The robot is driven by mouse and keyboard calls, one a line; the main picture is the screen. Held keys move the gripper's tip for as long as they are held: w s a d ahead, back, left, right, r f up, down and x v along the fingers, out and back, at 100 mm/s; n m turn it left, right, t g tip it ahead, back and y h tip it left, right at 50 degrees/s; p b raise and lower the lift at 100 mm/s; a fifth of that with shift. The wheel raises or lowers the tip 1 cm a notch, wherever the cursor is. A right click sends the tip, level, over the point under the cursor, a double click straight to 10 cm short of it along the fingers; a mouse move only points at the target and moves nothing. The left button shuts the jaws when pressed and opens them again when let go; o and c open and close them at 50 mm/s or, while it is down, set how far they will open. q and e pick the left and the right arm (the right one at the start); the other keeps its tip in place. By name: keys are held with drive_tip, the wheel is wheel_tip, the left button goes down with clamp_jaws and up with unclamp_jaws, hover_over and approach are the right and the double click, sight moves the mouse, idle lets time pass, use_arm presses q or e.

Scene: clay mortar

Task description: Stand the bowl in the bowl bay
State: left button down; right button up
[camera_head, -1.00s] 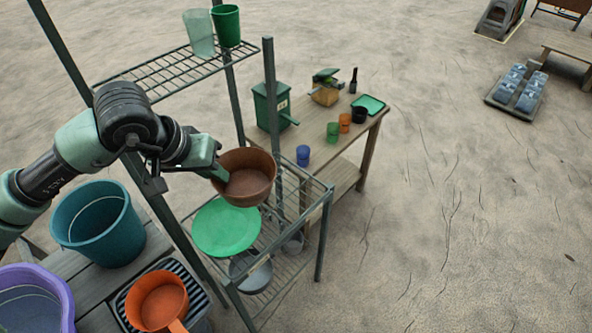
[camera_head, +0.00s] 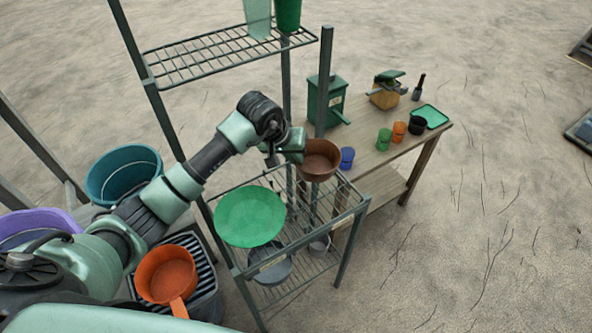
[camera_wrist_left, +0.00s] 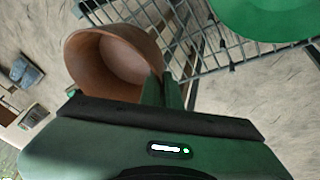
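The brown bowl (camera_head: 320,160) is in my left gripper (camera_head: 303,152), which is shut on its rim. The bowl is held above the right part of the metal rack's middle shelf (camera_head: 318,222), near a rack post. In the left wrist view the bowl (camera_wrist_left: 112,62) is beside the gripper (camera_wrist_left: 163,92), tilted in that picture, its inside empty. A green plate (camera_head: 250,216) is at the left of the same shelf. No bay label can be read, so I cannot tell which part is the bowl bay. My right gripper is not in view.
A grey pan (camera_head: 270,268) and a small grey cup (camera_head: 319,246) are lower in the rack. Cups stand on the wooden table (camera_head: 400,150) behind. An orange pan (camera_head: 166,274), teal bucket (camera_head: 122,172) and purple tub (camera_head: 38,222) are at left.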

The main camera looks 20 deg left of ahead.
use_arm(q)
wheel_tip(320, 180, down, 3)
drive_tip(key=shift+r, duration=0.1)
wheel_tip(320, 180, down, 4)
drive_tip(key=shift+f+p, duration=0.1)
drive_tip(key=shift+p, duration=0.45)
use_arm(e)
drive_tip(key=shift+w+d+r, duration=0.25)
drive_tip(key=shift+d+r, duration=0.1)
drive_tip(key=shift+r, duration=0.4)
use_arm(q)
drive_tip(key=shift+f, duration=0.1)
drive_tip(key=c, duration=1.6)
unclamp_jaws()
drive_tip(key=shift+c, duration=0.2)
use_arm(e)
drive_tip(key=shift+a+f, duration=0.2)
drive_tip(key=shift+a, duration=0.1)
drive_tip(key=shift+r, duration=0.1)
